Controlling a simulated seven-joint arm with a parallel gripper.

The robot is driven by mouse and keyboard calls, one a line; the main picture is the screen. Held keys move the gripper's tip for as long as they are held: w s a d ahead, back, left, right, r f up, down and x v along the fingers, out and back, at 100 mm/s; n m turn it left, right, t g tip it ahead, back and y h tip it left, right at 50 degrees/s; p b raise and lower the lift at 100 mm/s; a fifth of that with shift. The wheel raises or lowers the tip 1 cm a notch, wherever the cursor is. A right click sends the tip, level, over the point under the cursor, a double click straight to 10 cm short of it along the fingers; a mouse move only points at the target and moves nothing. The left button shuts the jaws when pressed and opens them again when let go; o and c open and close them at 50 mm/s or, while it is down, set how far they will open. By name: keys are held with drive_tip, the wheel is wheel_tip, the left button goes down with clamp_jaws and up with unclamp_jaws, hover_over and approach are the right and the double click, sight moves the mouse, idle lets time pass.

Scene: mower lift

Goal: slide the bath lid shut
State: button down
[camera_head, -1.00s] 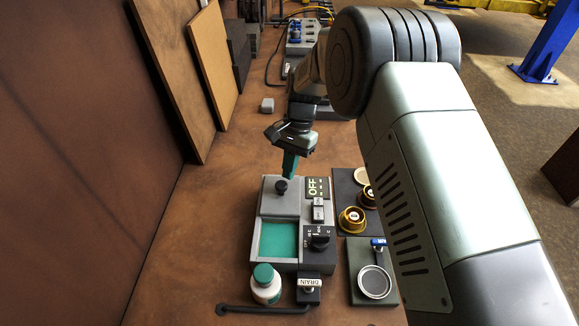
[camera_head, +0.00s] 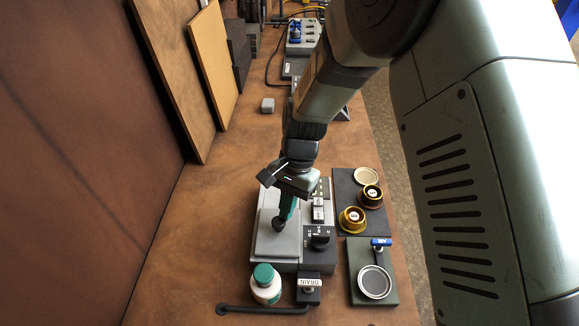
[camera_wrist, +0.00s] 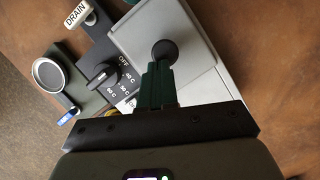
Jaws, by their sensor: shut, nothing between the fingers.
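The bath unit (camera_head: 318,258) is a grey box on the bench. Its flat grey lid (camera_head: 268,243) lies over the near part, and no green liquid shows. A dark round knob (camera_head: 278,225) stands up from the lid; it also shows in the wrist view (camera_wrist: 164,52). My gripper (camera_head: 287,210) has green fingers, shut and empty, pointing down at the knob's far side. In the wrist view the fingertips (camera_wrist: 157,70) are right by the knob; I cannot tell whether they touch it.
A white bottle with a green cap (camera_head: 265,283) stands at the near left corner. A DRAIN valve (camera_head: 309,285) and a pipe lie in front. A dial (camera_head: 319,237) is at the right, with gold-rimmed pots (camera_head: 352,219) and a round dish (camera_head: 374,282) beyond. The bench at left is clear.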

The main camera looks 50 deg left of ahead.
drive_tip(key=shift+w+a, duration=0.15)
drive_tip(key=shift+w, duration=0.35)
drive_tip(key=w, duration=0.1)
drive_tip(key=w+a, duration=0.1)
drive_tip(key=w, duration=0.1)
drive_tip(key=shift+r, duration=0.2)
drive_tip(key=d+v, duration=0.1)
drive_tip(key=v, duration=0.8)
hover_over(296, 209)
drive_tip(key=a, duration=0.1)
drive_tip(key=f, duration=0.8)
drive_tip(key=shift+w+a+f, duration=0.1)
drive_tip(key=shift+w+f, duration=0.1)
drive_tip(key=shift+w, duration=0.15)
drive_tip(key=shift+s+d+f, duration=0.1)
drive_tip(key=shift+s+d, duration=0.1)
drive_tip(key=shift+s, duration=0.4)
drive_tip(key=shift+s+d, duration=0.2)
drive_tip(key=shift+s, duration=0.35)
drive_tip(key=shift+s+d+f, duration=0.1)
drive_tip(key=shift+s+d, duration=0.1)
drive_tip(key=shift+s, duration=0.45)
